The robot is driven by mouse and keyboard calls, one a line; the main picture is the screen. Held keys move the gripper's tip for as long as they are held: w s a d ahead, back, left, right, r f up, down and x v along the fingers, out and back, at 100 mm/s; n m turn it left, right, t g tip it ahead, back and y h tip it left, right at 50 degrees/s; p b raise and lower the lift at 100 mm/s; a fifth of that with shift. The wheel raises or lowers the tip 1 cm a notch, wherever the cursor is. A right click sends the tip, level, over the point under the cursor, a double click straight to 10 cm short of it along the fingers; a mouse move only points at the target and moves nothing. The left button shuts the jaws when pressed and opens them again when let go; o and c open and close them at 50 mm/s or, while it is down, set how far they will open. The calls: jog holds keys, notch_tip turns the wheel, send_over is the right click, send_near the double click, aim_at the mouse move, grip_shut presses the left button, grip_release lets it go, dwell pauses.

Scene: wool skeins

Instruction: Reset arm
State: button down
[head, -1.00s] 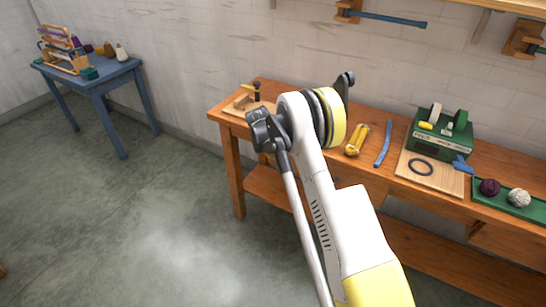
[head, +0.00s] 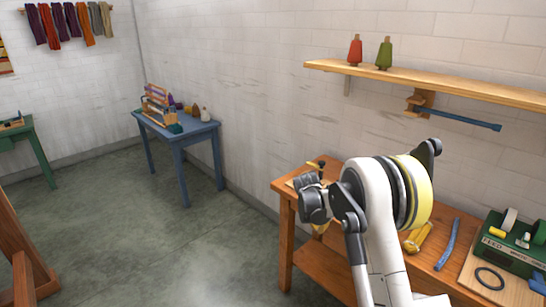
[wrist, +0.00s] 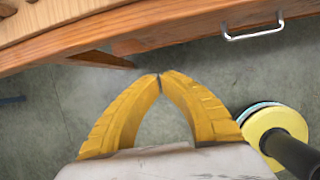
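My arm stands folded in front of the wooden workbench (head: 290,222) in the head view, with its pale-yellow and black joint towards the camera. My gripper (wrist: 158,76) shows in the wrist view as two yellow fingers whose tips meet. It is shut, with nothing visible between the fingers. It points towards a wooden edge (wrist: 100,31) with a metal handle (wrist: 253,33), above grey floor. In the head view the gripper is mostly hidden behind the arm.
On the bench lie a yellow skein (head: 417,238), a blue strip (head: 447,244), a dark ring (head: 489,278) and a green box (head: 505,250). A shelf (head: 450,87) holds two cones. A blue table (head: 177,133) stands farther left. The floor (head: 150,235) between is clear.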

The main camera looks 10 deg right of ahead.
jog(key=s+a+r+m+t+y, duration=0.25)
jog(key=s+r+m, duration=1.05)
jog(key=s+r, duration=0.7)
jog(key=s+a+r+m+t, duration=0.1)
jog(key=s+a+m, duration=0.1)
jog(key=s+m, duration=0.4)
jog(key=s+a+r+m+t, duration=0.1)
jog(key=s+m, duration=0.5)
jog(key=s, duration=0.6)
jog(key=shift+s+a+y, duration=0.4)
jog(key=shift+a+y, duration=0.05)
jog(key=shift+a, duration=0.05)
